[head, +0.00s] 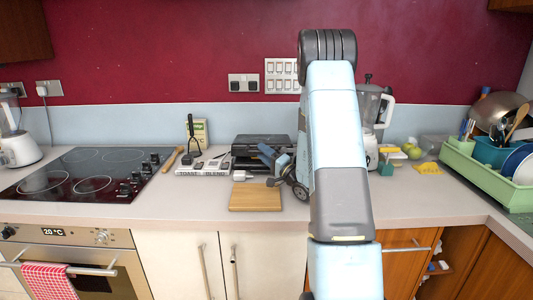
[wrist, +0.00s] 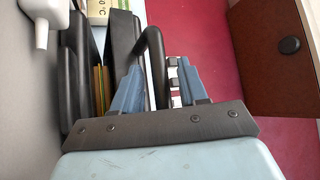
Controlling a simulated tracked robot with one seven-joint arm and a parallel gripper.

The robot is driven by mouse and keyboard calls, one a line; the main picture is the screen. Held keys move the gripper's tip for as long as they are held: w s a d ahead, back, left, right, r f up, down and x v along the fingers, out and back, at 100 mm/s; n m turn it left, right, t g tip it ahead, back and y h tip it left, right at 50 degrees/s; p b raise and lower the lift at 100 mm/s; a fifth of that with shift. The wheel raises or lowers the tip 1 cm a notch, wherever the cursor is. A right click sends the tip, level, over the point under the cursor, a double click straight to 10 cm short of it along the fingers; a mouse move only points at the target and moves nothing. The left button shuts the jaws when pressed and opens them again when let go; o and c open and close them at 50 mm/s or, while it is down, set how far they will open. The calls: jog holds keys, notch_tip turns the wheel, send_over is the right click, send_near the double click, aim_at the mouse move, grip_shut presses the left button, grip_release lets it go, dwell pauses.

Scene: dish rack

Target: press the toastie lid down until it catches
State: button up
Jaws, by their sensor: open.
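The black toastie maker (head: 262,142) stands on the worktop at the back, left of my arm. In the wrist view, turned sideways, its dark lower plate (wrist: 70,75) and lid (wrist: 121,45) are apart, with a yellow-brown filling edge (wrist: 101,85) between them. A black curved handle (wrist: 152,45) rises beside the lid, between my blue fingers in the picture. My gripper (wrist: 158,82) is open. In the head view my gripper (head: 274,158) is at the toastie maker's front right. Whether the fingers touch the handle or lid, I cannot tell.
A wooden board (head: 255,196) lies in front of the toastie maker. A toast/blend sign (head: 202,169) lies to its left, beyond which is the hob (head: 85,172). A blender (head: 370,110) stands right of my arm, and a green dish rack (head: 490,178) is far right.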

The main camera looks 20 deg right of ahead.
jog(key=s+r+v, duration=0.1)
jog(key=r+v, duration=0.2)
jog(key=v, duration=1.2)
jog(key=shift+s+d, duration=0.15)
jog(key=shift+d, duration=0.2)
jog(key=shift+a+r, duration=0.1)
